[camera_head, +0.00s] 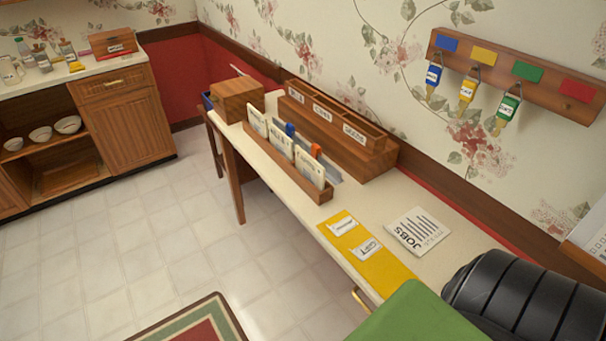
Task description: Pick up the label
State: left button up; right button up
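Two small white labels lie on a yellow mat (385,275) near the front edge of the cream-topped table (445,213). The farther label (343,227) has dark print too small to read. The nearer label (366,250) also carries dark lettering. Both lie flat and apart from each other. Neither of my grippers can be made out in this view, so whether they are open or shut does not show.
A white JOBS sheet (418,231) lies right of the mat. A wooden card rack (262,152) and sectioned box (340,140) stand behind. Tags hang from a wall rack (520,78). A black ribbed shape (525,300) and green surface (420,318) fill the near right.

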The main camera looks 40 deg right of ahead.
aim_at(347, 222)
jog(key=i+j, duration=0.1)
jog(key=i, duration=1.9)
jog(key=i+z, duration=0.1)
jog(key=z, duration=0.4)
jog(key=i+z, duration=0.1)
jog(key=z, duration=0.85)
jog(key=i+j+z, duration=0.15)
jog(key=z, duration=0.35)
